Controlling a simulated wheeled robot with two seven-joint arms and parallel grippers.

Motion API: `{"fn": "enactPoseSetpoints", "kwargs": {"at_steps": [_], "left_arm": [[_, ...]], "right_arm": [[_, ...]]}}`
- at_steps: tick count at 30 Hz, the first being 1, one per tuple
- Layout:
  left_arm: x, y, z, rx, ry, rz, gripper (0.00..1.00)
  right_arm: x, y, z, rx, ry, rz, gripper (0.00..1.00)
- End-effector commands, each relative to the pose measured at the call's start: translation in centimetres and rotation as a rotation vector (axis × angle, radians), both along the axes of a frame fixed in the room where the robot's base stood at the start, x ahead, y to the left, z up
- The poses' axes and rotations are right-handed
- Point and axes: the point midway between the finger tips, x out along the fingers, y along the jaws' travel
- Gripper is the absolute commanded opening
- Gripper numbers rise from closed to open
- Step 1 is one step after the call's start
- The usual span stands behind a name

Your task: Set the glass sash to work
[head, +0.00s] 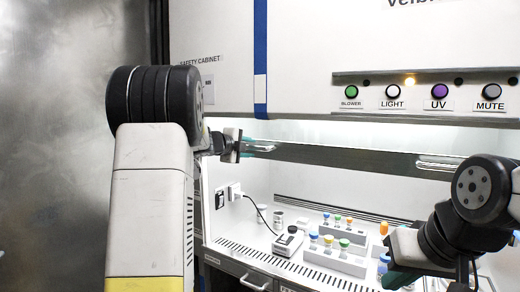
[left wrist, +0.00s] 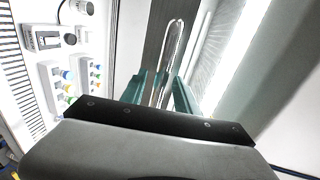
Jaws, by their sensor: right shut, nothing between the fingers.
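The glass sash (head: 345,157) of the safety cabinet shows as a dark band across the opening, raised above the work surface. It has a clear left handle (head: 262,147) and a right handle (head: 440,163). My left gripper (head: 246,146) is at the left handle. In the left wrist view, its teal fingers (left wrist: 167,92) stand apart, one on each side of the left handle (left wrist: 174,45); I see no clear contact. My right gripper (head: 396,277) is shut and empty, low at the right, below the right handle and partly hidden by its own arm.
A panel above has BLOWER (head: 351,92), LIGHT, UV and MUTE buttons, with a small amber light lit. Inside the cabinet stand racks with coloured caps (head: 338,256), a small white device (head: 288,241) and a wall socket. A blue tape strip (head: 260,50) runs down the front.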

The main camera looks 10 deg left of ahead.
Motion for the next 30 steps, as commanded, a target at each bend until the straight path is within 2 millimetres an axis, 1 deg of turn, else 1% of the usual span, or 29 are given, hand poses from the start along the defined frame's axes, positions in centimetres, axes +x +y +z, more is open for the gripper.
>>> {"fn": "enactPoseSetpoints", "kwargs": {"at_steps": [3,10,11,12,16,30], "left_arm": [[0.54,-0.21,-0.14,-0.001,0.0,0.0,0.37],[0.58,-0.21,-0.12,-0.001,-0.001,0.0,0.37],[0.57,-0.21,-0.13,-0.001,-0.001,0.001,0.33],[0.57,-0.21,-0.13,-0.001,0.0,0.001,0.25],[0.56,-0.19,-0.12,-0.001,0.0,0.001,0.0],[0.55,-0.18,-0.12,-0.001,-0.001,0.001,0.0]], "right_arm": [[0.0,0.0,0.0,0.0,0.0,0.0,0.0],[0.0,0.0,0.0,0.0,0.0,0.0,0.0],[0.0,0.0,0.0,0.0,0.0,0.0,0.0],[0.0,0.0,0.0,0.0,0.0,0.0,0.0],[0.0,0.0,0.0,0.0,0.0,0.0,0.0],[0.0,0.0,0.0,0.0,0.0,0.0,0.0]]}}
